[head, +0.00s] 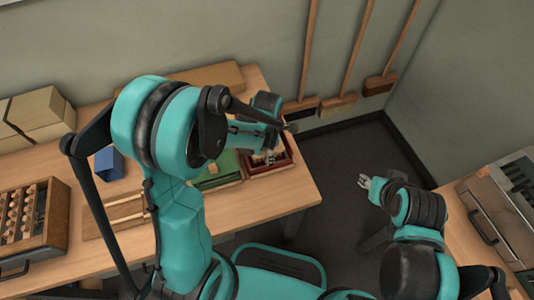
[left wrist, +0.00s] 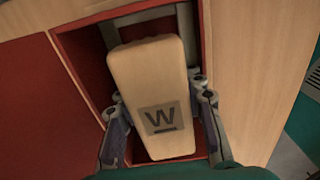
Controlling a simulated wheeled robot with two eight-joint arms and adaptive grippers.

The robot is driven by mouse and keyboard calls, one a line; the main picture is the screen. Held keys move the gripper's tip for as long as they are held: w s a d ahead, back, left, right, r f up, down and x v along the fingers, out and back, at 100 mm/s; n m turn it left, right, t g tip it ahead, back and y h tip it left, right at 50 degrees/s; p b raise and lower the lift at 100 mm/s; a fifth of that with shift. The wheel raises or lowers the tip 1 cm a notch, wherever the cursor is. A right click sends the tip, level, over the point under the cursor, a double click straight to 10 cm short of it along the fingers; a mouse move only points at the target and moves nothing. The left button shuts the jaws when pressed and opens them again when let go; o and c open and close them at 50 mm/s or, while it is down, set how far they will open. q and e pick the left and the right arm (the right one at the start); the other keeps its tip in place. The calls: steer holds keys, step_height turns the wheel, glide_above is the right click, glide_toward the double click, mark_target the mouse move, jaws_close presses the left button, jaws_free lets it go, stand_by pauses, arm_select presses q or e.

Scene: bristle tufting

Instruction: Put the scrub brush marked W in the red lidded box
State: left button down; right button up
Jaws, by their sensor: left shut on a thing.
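The scrub brush (left wrist: 152,95) is a pale wooden block with a dark W on its top, in the left wrist view. My left gripper (left wrist: 163,130) is shut on it, one finger on each long side. In the head view my left gripper (head: 270,156) is over the red box (head: 289,160) at the table's right end. In the left wrist view the brush is over the open red-lined box (left wrist: 88,65), partly within its rim. Its underside and any contact with the floor are hidden. My right gripper (head: 366,182) is empty over the floor; its finger gap is unclear.
A green box (head: 218,182) stands just left of the red box. A blue block (head: 109,163), a wooden rack (head: 35,215) and cartons (head: 35,115) are further left. Brooms (head: 345,75) lean on the wall. A metal case (head: 495,210) is on the right-hand table.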

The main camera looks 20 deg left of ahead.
arm_select(q)
steer(key=c, duration=1)
jaws_free()
steer(key=shift+f, duration=0.25)
steer(key=shift+w+r, duration=0.1)
